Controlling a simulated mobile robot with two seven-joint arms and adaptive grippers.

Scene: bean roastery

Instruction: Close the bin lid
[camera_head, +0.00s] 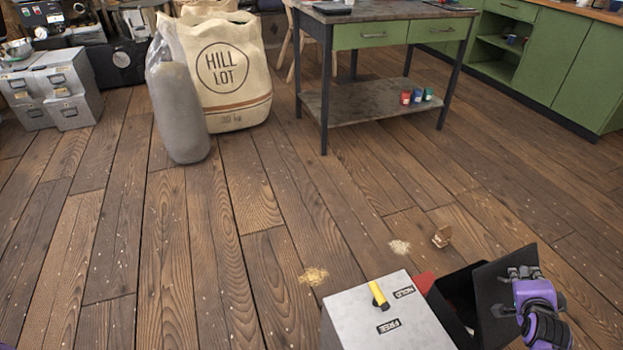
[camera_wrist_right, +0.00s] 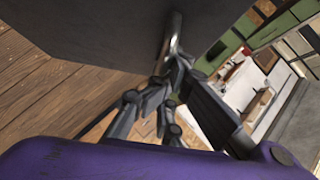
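The bin is an open-topped black box (camera_head: 456,300) at the bottom right of the head view. Its dark flat lid (camera_head: 490,303) stands raised and tilted on the right side, and the bin mouth is open. My right gripper (camera_head: 520,273) is at the lid's outer face, near its upper edge. In the right wrist view the dark lid (camera_wrist_right: 90,30) fills the upper left, with a metal handle (camera_wrist_right: 174,35) on it. My right gripper's fingers (camera_wrist_right: 177,66) converge on that handle and look closed around it. My left gripper is not in view.
A grey box (camera_head: 365,322) beside the bin carries a yellow lever (camera_head: 378,294) and labels HOLD and FREE. A small wooden scoop-like object (camera_head: 442,236) and spilled grains (camera_head: 313,276) lie on the floor. A large sack (camera_head: 225,75) and table (camera_head: 385,100) stand farther back.

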